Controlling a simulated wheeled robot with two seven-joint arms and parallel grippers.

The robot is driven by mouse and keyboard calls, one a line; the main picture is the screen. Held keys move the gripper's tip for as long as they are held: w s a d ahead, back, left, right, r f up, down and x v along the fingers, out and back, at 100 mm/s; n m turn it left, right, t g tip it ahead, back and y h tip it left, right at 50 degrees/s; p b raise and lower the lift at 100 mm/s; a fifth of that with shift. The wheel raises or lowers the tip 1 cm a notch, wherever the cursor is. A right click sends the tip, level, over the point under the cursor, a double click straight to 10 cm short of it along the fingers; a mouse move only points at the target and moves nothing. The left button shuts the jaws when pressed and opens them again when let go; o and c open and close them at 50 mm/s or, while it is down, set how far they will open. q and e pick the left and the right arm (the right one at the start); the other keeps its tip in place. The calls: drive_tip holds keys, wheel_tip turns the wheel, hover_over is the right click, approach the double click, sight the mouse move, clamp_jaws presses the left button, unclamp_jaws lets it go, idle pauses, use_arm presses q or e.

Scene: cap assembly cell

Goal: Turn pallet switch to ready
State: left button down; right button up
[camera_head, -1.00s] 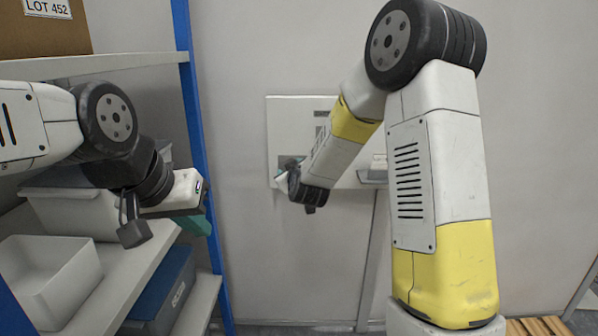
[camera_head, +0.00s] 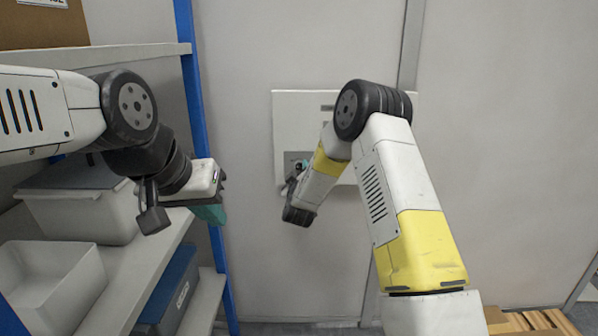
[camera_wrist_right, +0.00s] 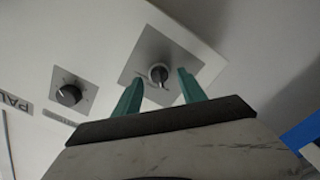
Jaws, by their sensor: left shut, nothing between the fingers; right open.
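Contact cannot be told. The switch has a pale pointer mark towards the bottom of that view; its small label is unreadable. A second black knob (camera_wrist_right: 68,95) on a smaller plate sits to its left. In the head view my right wrist hides part of the panel. My left gripper (camera_head: 211,213) is shut and empty, beside the shelf.
At the left is a shelf rack with a blue post (camera_head: 196,110), holding a white open bin (camera_head: 50,285), a lidded grey bin (camera_head: 85,210) and a blue bin (camera_head: 170,290). Wooden slats (camera_head: 530,322) lie at the lower right. The wall right of my right arm is clear.

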drive_tip(key=shift+w, duration=0.35)
clamp_jaws()
